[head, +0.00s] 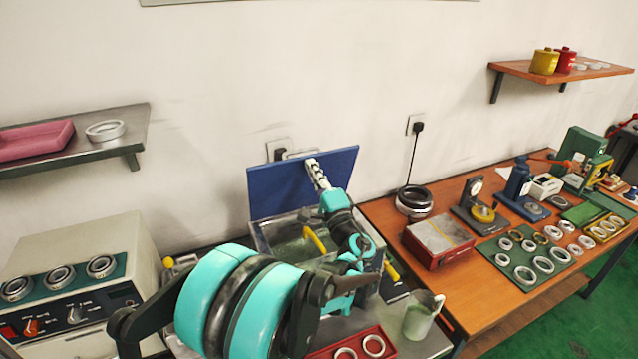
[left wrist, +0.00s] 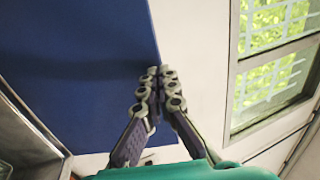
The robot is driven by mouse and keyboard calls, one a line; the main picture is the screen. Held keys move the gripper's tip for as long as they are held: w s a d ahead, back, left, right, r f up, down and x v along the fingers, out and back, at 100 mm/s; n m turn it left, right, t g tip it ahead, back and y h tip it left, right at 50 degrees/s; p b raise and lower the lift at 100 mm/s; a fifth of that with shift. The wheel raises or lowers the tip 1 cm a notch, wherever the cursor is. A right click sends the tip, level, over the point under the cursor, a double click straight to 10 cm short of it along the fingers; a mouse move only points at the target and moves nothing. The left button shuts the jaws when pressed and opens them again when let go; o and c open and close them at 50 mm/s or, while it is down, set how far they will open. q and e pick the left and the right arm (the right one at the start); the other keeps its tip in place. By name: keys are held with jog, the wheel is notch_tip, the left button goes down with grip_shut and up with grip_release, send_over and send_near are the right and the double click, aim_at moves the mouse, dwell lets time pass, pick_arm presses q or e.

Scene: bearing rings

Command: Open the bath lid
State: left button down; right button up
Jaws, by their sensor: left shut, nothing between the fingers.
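The bath lid (head: 270,185) is a blue panel standing raised at the back of the metal bath, near the wall. A pale handle (head: 298,153) shows at its top edge. The bath (head: 262,243) is an open steel tank with liquid and a yellow handle (head: 315,240) inside. My left gripper (head: 312,165) is shut and empty, in front of the lid's upper part. In the left wrist view the lid (left wrist: 70,60) fills the left side, and the shut fingertips (left wrist: 158,75) lie at its edge; I cannot tell if they touch. My right gripper is not in view.
A jug (head: 420,318) and a red tray of rings (head: 372,347) stand in front of the bath. The wooden table (head: 470,290) at right holds a red box (head: 437,245), instruments and several rings. A beige control unit (head: 85,250) stands at left, under a shelf (head: 125,125).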

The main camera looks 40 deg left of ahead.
aim_at(304, 151)
pick_arm(q)
jog(key=shift+w+a+r, duration=0.1)
jog(key=shift+a, duration=0.1)
jog(key=shift+g+h, duration=0.3)
jog(key=shift+h, duration=0.2)
jog(key=p+x, duration=0.1)
jog(key=x, duration=0.1)
jog(key=p+x, duration=0.1)
jog(key=x, duration=0.1)
jog(key=r+p+x, duration=0.1)
jog(key=x, duration=0.1)
jog(key=shift+a, duration=0.1)
jog(key=shift+w+a, duration=0.25)
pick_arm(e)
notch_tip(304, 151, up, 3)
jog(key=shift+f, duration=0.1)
pick_arm(q)
jog(key=shift+d+f, duration=0.1)
jog(key=shift+d, duration=0.05)
jog(key=shift+s+d+f, duration=0.1)
jog(key=shift+d, duration=0.15)
jog(key=r+p+v, duration=0.1)
jog(key=r+v, duration=0.1)
jog(key=v, duration=1.1)
jog(key=shift+s+d+r+p, duration=0.2)
jog(key=shift+s+r+p, duration=0.1)
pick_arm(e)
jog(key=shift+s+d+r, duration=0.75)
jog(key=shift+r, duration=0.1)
